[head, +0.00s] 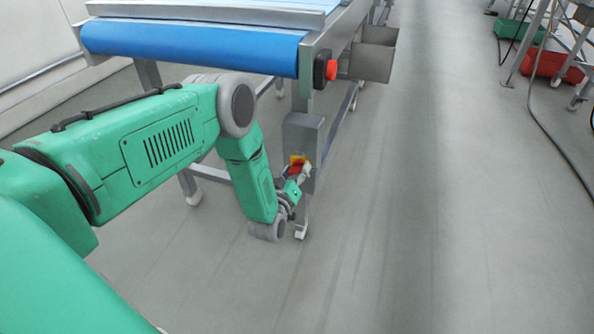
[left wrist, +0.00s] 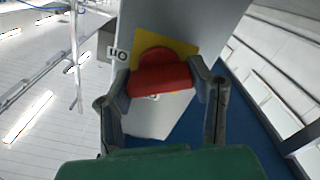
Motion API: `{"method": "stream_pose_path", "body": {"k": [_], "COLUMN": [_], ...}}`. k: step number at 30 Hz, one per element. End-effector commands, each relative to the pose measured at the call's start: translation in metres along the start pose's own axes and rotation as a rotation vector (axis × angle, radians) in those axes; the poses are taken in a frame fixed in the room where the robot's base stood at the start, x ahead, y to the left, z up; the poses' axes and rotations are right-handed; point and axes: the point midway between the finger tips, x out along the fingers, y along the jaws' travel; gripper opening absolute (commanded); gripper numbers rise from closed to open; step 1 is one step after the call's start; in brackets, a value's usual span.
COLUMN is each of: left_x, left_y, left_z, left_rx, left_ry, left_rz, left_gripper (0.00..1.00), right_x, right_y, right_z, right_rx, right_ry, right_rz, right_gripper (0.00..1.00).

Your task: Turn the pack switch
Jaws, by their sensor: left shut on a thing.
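The pack switch is a red knob (left wrist: 160,78) on a yellow plate (left wrist: 185,48), fixed to a grey metal box (head: 303,133) on the conveyor's leg. In the left wrist view, my left gripper (left wrist: 163,84) has one finger at each end of the red handle and is shut on it. The handle lies across the picture, slightly tilted, with its right end higher. In the head view, my left gripper (head: 300,172) partly covers the red knob. My right gripper is not in view.
A conveyor with a blue belt (head: 190,46) stands above the switch box. A red button (head: 331,70) and grey metal bins (head: 371,62) are on its side. Green (head: 520,32) and red crates (head: 553,66) stand at the far right.

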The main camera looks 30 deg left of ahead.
Motion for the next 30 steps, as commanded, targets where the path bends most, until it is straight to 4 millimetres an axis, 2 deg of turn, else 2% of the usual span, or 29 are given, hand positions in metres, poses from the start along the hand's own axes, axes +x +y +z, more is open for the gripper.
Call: {"method": "stream_pose_path", "body": {"k": [4,5,6,7,16,19,23,30], "left_x": [-0.004,-0.004,-0.004,-0.003,-0.002,-0.009,-0.028,-0.081], "left_y": [-0.003,-0.003,-0.003,-0.003,-0.002,-0.002,-0.002,-0.003], "left_z": [0.004,0.004,0.004,0.003,0.002,0.002,0.002,0.003], "left_rx": [0.003,0.003,0.003,0.003,0.003,0.003,0.003,0.003], "left_ry": [-0.011,-0.011,-0.01,-0.01,-0.005,-0.007,-0.008,-0.01], "left_rz": [-0.006,-0.006,-0.006,-0.006,-0.003,-0.004,-0.005,-0.006], "left_gripper": [0.19,0.51,0.65,0.69,0.69,0.69,0.69,0.69], "right_x": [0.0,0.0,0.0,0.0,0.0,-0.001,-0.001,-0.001], "right_y": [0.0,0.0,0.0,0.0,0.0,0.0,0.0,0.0], "right_z": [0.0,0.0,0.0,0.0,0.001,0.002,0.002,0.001], "right_rx": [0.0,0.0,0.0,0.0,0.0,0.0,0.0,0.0], "right_ry": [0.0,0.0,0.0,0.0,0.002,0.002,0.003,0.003], "right_rz": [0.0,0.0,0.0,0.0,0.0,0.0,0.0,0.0], "right_gripper": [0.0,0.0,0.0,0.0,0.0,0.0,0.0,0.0]}}
